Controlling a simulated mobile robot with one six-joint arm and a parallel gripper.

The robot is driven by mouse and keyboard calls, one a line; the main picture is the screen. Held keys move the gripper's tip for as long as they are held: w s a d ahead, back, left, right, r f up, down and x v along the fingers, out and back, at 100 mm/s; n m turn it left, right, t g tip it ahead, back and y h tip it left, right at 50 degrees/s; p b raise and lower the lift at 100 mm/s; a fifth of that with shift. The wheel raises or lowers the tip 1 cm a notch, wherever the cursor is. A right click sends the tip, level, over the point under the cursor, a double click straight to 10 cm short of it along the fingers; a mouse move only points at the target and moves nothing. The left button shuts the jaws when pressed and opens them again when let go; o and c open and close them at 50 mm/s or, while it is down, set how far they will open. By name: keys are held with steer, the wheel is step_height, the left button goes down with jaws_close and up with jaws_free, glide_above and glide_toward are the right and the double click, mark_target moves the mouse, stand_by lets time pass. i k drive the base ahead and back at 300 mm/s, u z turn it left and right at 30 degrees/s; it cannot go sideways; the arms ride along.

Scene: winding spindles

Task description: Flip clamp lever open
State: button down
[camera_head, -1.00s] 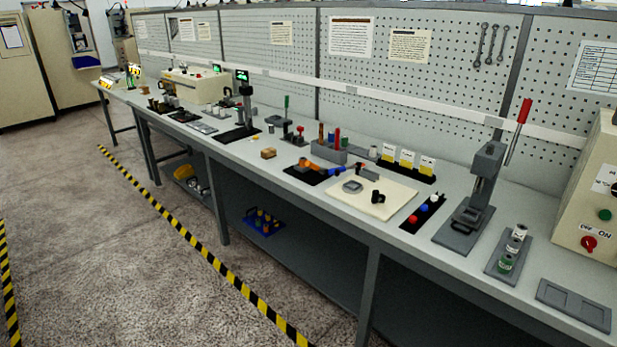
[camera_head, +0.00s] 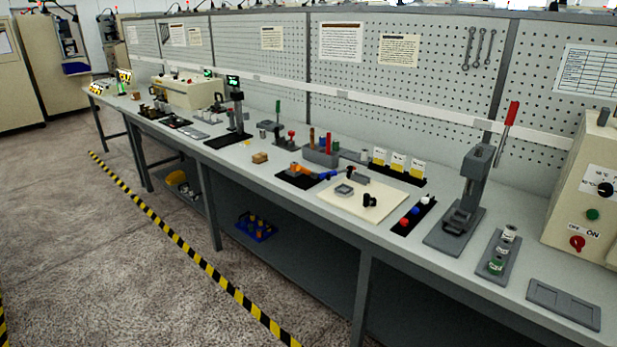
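A small dark fixture (camera_head: 268,126) with an upright green handle (camera_head: 278,108) stands near the back of the bench, left of centre. It looks like a toggle clamp, but it is too small to be sure. A small grey fixture with a red knob (camera_head: 291,133) stands just right of it. A grey press (camera_head: 468,195) with a raised, tilted red-handled lever (camera_head: 511,113) stands at the right. I cannot tell for certain which of these is the clamp. My gripper is not in view.
The long grey bench (camera_head: 405,258) carries several stations. Left of the press are a cream board (camera_head: 382,205) and a strip with coloured buttons (camera_head: 412,217). A beige control box (camera_head: 580,200) stands far right. Striped tape (camera_head: 190,252) crosses the open floor in front.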

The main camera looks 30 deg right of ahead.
mark_target(314, 175)
steer(key=z, duration=0.05)
steer(key=i, duration=0.9)
steer(key=u, duration=0.05)
